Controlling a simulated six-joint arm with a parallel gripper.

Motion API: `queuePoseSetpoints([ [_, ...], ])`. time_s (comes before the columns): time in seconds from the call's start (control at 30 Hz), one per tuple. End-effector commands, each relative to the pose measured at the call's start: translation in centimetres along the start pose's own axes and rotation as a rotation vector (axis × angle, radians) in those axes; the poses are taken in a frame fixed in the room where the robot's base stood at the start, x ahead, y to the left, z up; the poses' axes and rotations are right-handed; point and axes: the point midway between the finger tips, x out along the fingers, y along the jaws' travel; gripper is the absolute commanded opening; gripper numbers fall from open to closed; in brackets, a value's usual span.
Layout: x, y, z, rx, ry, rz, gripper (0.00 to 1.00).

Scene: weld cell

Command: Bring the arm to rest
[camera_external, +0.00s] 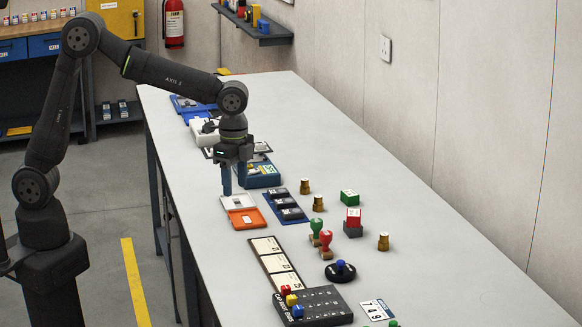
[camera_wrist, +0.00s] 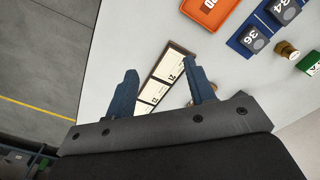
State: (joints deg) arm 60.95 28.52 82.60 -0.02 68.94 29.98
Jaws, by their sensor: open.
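My gripper (camera_external: 233,178) hangs from the wrist, fingers pointing down, above the white table (camera_external: 400,270). In the external view it is near the left edge of the table, just left of and behind the orange and white trays (camera_external: 243,217). In the wrist view both blue fingers of my gripper (camera_wrist: 160,84) stand apart with nothing between them that they hold. A long frame with pale cards (camera_wrist: 161,84) shows beyond the fingers, and it is also in the external view (camera_external: 272,258).
A blue tray with dark blocks (camera_external: 284,208), brass pieces (camera_external: 305,187), stamps (camera_external: 325,243) and a black board with coloured pegs (camera_external: 318,306) stand nearby. A blue box (camera_external: 264,174) is close behind my gripper. The table's right side is largely clear.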

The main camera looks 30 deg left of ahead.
Motion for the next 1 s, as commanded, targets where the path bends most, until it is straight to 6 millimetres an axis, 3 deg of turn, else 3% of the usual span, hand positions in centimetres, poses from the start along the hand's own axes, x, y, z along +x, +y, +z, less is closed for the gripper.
queuePoseSetpoints([
  [0.6,1.4,7.2,8.6,0.010,0.001,-0.001,0.50],
  [1.0,1.9,8.6,10.5,0.011,0.001,-0.001,0.50],
])
